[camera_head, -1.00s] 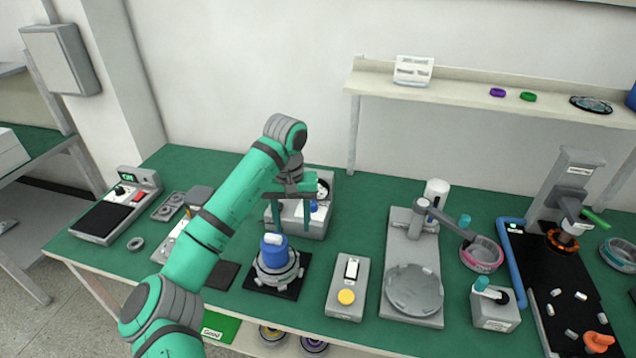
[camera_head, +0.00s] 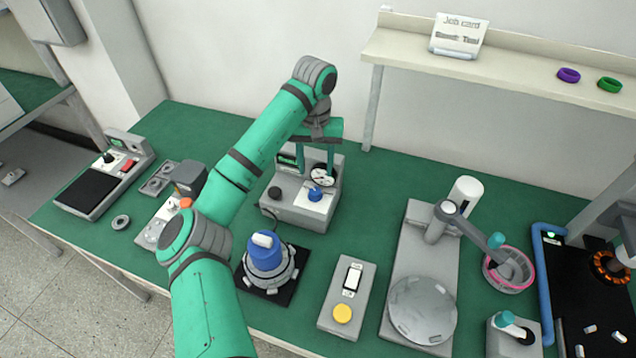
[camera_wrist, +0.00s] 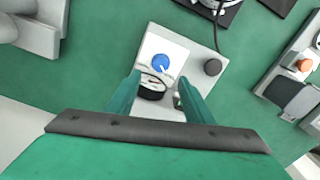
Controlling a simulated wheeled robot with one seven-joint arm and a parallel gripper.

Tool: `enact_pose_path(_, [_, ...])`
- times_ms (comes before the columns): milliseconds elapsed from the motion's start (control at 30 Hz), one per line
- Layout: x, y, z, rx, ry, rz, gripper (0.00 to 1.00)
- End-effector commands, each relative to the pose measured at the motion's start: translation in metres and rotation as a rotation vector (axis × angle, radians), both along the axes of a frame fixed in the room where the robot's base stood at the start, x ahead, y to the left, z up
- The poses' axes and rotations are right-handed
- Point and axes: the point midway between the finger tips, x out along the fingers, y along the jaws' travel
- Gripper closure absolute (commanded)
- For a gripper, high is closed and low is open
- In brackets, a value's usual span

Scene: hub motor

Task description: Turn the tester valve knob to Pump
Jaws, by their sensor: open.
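The tester (camera_head: 297,214) is a grey box on the green bench with a round dial gauge, a black knob and a small green display. Its blue valve knob (camera_head: 315,194) sits on a white plate at the front right. The knob also shows in the wrist view (camera_wrist: 161,63), with a white pointer mark; the plate's lettering is too small to read. My gripper (camera_head: 316,172) is open and empty, above and behind the knob. In the wrist view its two fingers (camera_wrist: 158,82) straddle the gauge area, and the knob lies just beyond the fingertips, apart from them.
A hub with a blue cap (camera_head: 266,258) stands in front of the tester, with a cable near it. A grey box with a yellow button (camera_head: 343,314) is to its right. A press-like stand (camera_head: 421,310) is further right. Bare bench lies right of the tester.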

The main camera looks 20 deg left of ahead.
Motion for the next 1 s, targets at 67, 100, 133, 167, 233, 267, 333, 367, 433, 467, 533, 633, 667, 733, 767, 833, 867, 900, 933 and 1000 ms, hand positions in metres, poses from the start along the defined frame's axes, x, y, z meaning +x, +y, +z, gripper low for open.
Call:
enact_pose_path(67, [-0.001,0.000,-0.015,-0.004,0.002,0.000,0.53])
enact_pose_path(100, [-0.001,-0.001,-0.023,-0.005,0.003,0.000,0.53])
enact_pose_path(133, [-0.001,-0.001,-0.029,-0.005,0.002,0.001,0.53])
enact_pose_path(167, [-0.001,-0.001,-0.034,-0.005,0.002,0.000,0.53])
enact_pose_path(233, [-0.001,0.000,-0.045,-0.001,0.003,0.000,0.53])
enact_pose_path(267, [-0.001,0.000,-0.050,-0.001,0.002,-0.001,0.53])
enact_pose_path(333, [-0.001,-0.001,-0.061,0.000,0.002,-0.001,0.53])
enact_pose_path(367, [-0.001,-0.001,-0.065,0.000,0.002,-0.001,0.53])
enact_pose_path(433, [0.000,-0.001,-0.073,0.000,0.002,-0.002,0.53])
enact_pose_path(467, [0.000,-0.001,-0.076,0.000,0.001,-0.002,0.53])
enact_pose_path(533, [0.000,-0.001,-0.081,0.000,0.000,-0.002,0.53])
enact_pose_path(633, [0.000,-0.002,-0.085,0.000,0.001,-0.004,0.53])
enact_pose_path(667, [0.000,-0.002,-0.086,0.000,0.001,-0.004,0.53])
enact_pose_path(733, [0.000,-0.002,-0.087,0.000,0.000,-0.004,0.53])
enact_pose_path(767, [0.000,-0.002,-0.087,-0.001,0.000,-0.004,0.53])
enact_pose_path(833, [0.000,-0.002,-0.087,-0.001,0.000,-0.004,0.53])
enact_pose_path(867, [0.000,-0.002,-0.087,-0.001,0.000,-0.004,0.53])
enact_pose_path(900, [0.000,-0.002,-0.087,-0.001,0.000,-0.004,0.53])
enact_pose_path(933, [0.000,-0.002,-0.087,-0.001,0.000,-0.004,0.55])
enact_pose_path(1000, [0.000,-0.002,-0.087,-0.001,0.000,-0.004,0.72])
